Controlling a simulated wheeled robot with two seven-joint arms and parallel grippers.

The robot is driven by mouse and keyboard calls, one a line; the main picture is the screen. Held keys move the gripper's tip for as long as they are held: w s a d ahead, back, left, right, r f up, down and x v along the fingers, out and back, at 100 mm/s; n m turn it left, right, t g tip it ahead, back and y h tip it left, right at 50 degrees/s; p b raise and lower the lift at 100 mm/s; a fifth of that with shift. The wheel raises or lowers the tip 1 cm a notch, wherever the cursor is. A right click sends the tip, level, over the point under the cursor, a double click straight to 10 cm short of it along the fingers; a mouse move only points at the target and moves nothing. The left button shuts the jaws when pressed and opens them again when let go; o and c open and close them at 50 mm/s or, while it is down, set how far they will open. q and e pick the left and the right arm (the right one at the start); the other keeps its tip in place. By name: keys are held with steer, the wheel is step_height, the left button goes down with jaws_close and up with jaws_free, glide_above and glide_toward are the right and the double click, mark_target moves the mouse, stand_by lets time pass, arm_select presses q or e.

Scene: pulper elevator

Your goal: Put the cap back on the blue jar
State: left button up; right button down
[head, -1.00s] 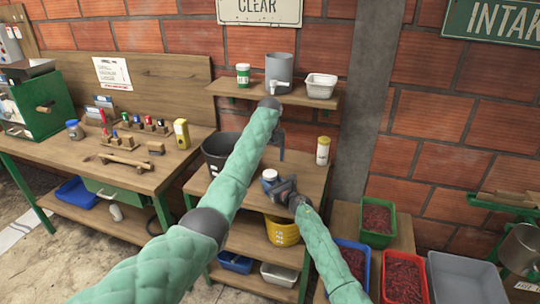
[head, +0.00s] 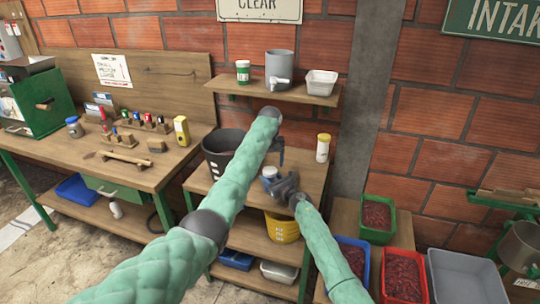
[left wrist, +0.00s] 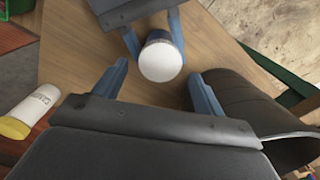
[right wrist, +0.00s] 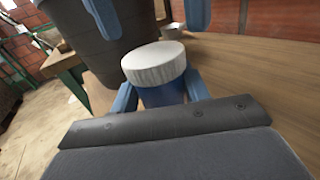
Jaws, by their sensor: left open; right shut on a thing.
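The blue jar (right wrist: 165,96) stands upright with the white ribbed cap (right wrist: 153,62) on its top. I cannot tell whether the cap is fully seated. My right gripper (head: 280,183) is shut on the jar's body from the side, below the cap. In the left wrist view the cap (left wrist: 160,62) shows from above and hides most of the jar. My left gripper (left wrist: 159,76) is open and empty above the cap, a finger to each side and apart from it. In the head view my left arm hides much of the left gripper.
A dark bucket (head: 218,150) stands close to the jar on the small table. A white bottle with a yellow cap (head: 322,148) stands at its back right. A shelf (head: 285,93) hangs above with several containers. Another jar (head: 73,127) is on the left bench.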

mark_target(270, 170)
arm_select(q)
steer(key=shift+f, duration=1.65)
steer(key=c, duration=1)
steer(key=o, duration=1.2)
steer(key=shift+c, duration=0.2)
steer(key=shift+r, duration=0.1)
step_height(270, 170, up, 12)
